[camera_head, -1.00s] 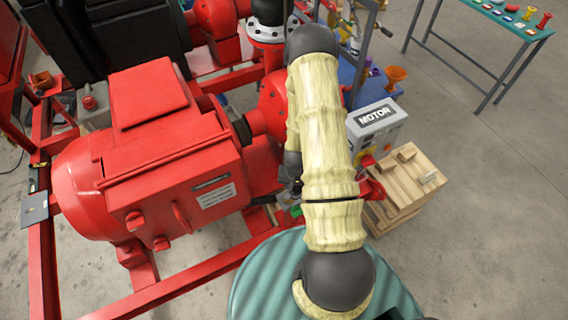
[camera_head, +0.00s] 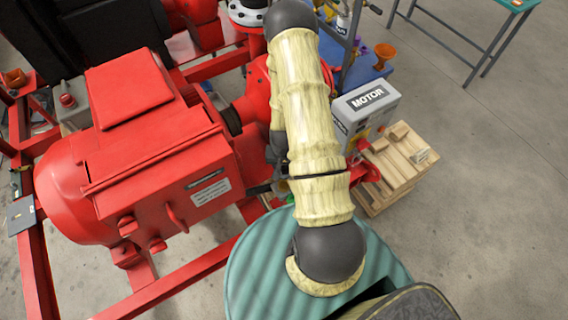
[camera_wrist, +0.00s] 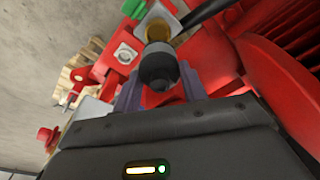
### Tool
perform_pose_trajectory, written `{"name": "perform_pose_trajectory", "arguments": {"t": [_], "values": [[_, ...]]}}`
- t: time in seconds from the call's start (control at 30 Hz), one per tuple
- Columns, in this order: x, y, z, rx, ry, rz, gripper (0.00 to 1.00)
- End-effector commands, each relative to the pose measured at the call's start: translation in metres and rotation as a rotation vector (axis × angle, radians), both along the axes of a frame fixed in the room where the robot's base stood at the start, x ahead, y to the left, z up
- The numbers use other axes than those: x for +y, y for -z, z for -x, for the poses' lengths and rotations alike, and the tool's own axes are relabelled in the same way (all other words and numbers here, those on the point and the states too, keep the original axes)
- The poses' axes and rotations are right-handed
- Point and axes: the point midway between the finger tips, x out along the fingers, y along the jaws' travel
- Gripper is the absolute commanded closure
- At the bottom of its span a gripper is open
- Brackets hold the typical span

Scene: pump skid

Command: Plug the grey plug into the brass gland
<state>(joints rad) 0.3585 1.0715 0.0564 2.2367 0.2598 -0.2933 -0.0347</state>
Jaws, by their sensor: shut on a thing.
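The grey plug (camera_wrist: 158,68) is a dark cylinder between the two fingers of my gripper (camera_wrist: 160,92) in the wrist view. My gripper is shut on it. The brass gland (camera_wrist: 157,30) shows just beyond the plug, on a pale square plate, and the plug hides part of it. I cannot tell whether plug and gland touch. In the head view, my arm covers the gripper, plug and gland.
A large red motor (camera_head: 150,160) and its red frame fill the left. A grey box marked MOTOR (camera_head: 366,105) and a wooden crate (camera_head: 404,165) stand right of my arm. A blue surface with an orange funnel (camera_head: 385,54) lies behind. Floor is open at right.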

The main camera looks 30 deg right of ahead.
Motion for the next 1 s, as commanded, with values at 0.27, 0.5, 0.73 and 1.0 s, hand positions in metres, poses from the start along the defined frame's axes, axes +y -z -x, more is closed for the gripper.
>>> {"name": "perform_pose_trajectory", "arguments": {"t": [0.27, 0.5, 0.73, 1.0], "values": [[0.0, 0.026, 0.0, 0.001, 0.0, -0.001, 0.85], [-0.001, 0.045, 0.0, 0.0, 0.002, 0.0, 0.85], [-0.001, 0.045, 0.0, -0.001, 0.002, 0.0, 0.85], [-0.001, 0.046, 0.001, 0.0, 0.001, 0.0, 0.85]]}}
